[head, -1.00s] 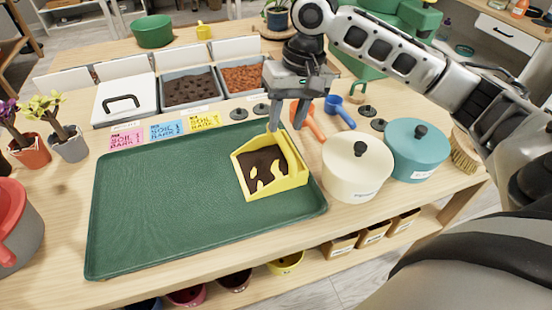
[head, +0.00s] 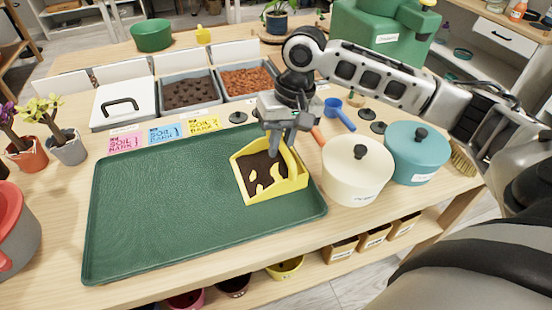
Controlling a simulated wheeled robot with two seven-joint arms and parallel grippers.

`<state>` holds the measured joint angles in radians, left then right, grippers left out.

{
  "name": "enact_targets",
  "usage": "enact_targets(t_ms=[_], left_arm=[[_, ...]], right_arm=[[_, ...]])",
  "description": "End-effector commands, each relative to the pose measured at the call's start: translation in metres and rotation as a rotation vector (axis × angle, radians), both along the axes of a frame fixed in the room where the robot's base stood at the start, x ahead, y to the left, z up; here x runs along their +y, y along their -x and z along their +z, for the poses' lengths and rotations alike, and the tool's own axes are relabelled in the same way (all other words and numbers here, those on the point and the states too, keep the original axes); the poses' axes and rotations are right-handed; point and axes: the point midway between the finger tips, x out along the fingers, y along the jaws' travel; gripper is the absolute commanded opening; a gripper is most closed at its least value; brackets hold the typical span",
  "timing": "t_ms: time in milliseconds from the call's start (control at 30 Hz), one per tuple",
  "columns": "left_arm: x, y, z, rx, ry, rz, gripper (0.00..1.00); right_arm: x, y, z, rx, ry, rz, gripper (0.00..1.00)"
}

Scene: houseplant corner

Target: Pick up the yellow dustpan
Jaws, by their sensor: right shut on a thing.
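The yellow dustpan (head: 276,194) rests at the right end of the green tray (head: 150,215). Dark soil lies inside it, with yellow floor showing through in patches. My right gripper (head: 283,148) is over the dustpan's back right part, pointing down, with its fingers shut on the dustpan's upright handle part. The fingers hide some of that part. The dustpan looks level and still on the tray. My left gripper is not in view.
A cream lidded pot (head: 357,172) and a teal lidded pot (head: 416,153) stand close to the right of the tray. Behind it are a soil bin (head: 188,90), a bark bin (head: 244,82) and a blue scoop (head: 340,114). The tray's left part is clear.

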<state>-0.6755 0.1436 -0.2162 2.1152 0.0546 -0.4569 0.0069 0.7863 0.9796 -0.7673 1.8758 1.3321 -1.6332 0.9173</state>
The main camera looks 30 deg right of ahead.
Motion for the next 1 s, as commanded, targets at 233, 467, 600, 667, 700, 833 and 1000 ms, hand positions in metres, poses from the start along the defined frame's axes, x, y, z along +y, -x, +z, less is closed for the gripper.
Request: enact_targets(t_ms=[233, 467, 600, 667, 700, 833, 1000], left_arm=[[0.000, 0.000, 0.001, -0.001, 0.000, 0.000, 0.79], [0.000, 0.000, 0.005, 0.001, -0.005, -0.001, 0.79], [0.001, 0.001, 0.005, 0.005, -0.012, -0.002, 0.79], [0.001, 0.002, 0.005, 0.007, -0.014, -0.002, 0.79], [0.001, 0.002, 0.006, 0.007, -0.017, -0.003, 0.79], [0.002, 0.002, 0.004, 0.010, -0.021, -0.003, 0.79], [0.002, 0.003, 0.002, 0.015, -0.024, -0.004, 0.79]], right_arm=[[0.000, -0.001, 0.006, -0.003, 0.000, -0.001, 0.00], [0.000, -0.001, 0.035, -0.006, -0.001, -0.001, 0.00], [-0.001, 0.022, 0.060, -0.006, 0.002, 0.001, 0.00], [-0.002, 0.032, 0.073, -0.007, 0.002, 0.000, 0.00], [-0.002, 0.039, 0.081, -0.006, 0.003, 0.000, 0.00], [-0.003, 0.068, 0.099, -0.003, 0.006, -0.001, 0.00], [-0.005, 0.106, 0.115, -0.002, 0.007, -0.003, 0.00]])
